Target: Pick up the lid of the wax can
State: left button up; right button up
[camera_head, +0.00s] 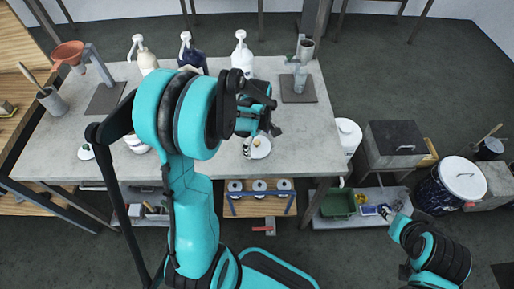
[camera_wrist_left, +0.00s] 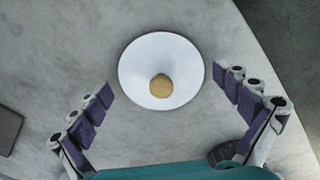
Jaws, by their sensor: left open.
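A round white lid (camera_wrist_left: 140,58) with a tan knob (camera_wrist_left: 161,86) lies on the grey worktop, near its edge. In the head view the lid (camera_head: 262,149) is partly hidden by my left gripper (camera_head: 262,139). In the left wrist view my left gripper (camera_wrist_left: 162,84) is open, its purple-padded fingers spread on either side of the lid, with clear gaps. It holds nothing. A white container (camera_head: 136,145) shows partly behind my left arm; I cannot tell whether it is the wax can. My right gripper (camera_head: 386,212) is at the lower right, partly seen, away from the worktop.
Pump bottles (camera_head: 242,55) stand along the back of the worktop (camera_head: 310,140). A small white round piece (camera_head: 86,152) lies at the left. A dark mat (camera_head: 298,90) with a metal stand is at the back right. The worktop around the lid is clear.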

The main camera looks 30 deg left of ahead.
pick_arm(q)
jog(key=shift+r, duration=0.1)
jog(key=shift+c, duration=0.3)
jog(key=c, duration=1.1)
jog(key=shift+s, duration=0.15)
jog(key=c, duration=0.4)
jog(key=shift+d, duration=0.1)
